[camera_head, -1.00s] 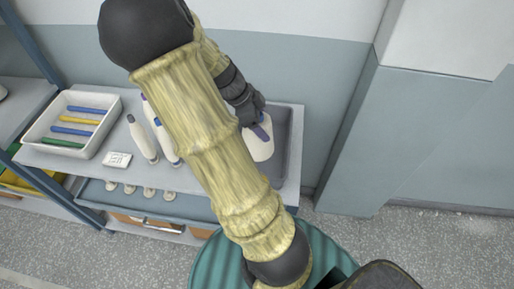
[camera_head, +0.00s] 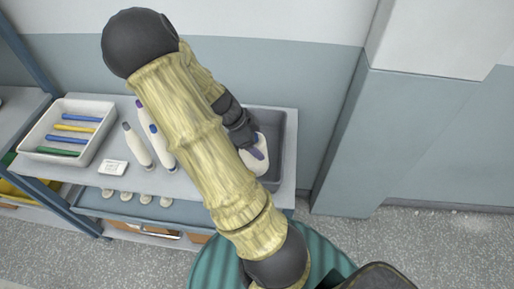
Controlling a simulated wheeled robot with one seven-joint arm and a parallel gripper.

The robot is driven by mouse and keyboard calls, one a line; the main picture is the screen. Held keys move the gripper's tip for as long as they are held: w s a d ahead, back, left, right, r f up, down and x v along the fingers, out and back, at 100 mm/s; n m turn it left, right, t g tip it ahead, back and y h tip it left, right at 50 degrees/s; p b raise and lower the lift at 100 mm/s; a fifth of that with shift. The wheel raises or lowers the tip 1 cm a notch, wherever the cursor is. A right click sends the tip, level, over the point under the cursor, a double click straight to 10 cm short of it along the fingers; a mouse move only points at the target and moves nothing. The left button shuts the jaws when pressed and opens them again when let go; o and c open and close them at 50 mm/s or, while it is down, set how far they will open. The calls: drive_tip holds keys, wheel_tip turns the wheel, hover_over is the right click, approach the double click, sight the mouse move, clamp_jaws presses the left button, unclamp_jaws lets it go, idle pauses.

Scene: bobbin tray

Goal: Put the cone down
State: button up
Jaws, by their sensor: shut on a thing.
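The cone is over the grey tray (camera_head: 289,142) at the right end of the shelf. It leans over in the picture; my arm hides part of it, and I cannot tell whether it touches the tray floor. Other white cones stand in the middle of the shelf: one with a dark grey top (camera_head: 138,148), one with a blue top (camera_head: 160,146) and one with a purple top (camera_head: 142,112).
A white bin (camera_head: 96,147) with blue, yellow and green bobbins stands at the left. A white label card (camera_head: 113,168) lies on the shelf (camera_head: 190,186). Several small pale pieces line the lower shelf. A wall is behind, and a grey column (camera_head: 370,140) stands at the right.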

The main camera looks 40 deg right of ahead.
wheel_tip(320, 180, down, 3)
drive_tip(key=shift+f, duration=0.2)
drive_tip(key=shift+s, duration=0.1)
drive_tip(key=o, duration=1.6)
drive_tip(key=shift+f, duration=0.1)
drive_tip(key=b+v, duration=0.1)
drive_tip(key=v, duration=1.1)
drive_tip(key=shift+b, duration=0.35)
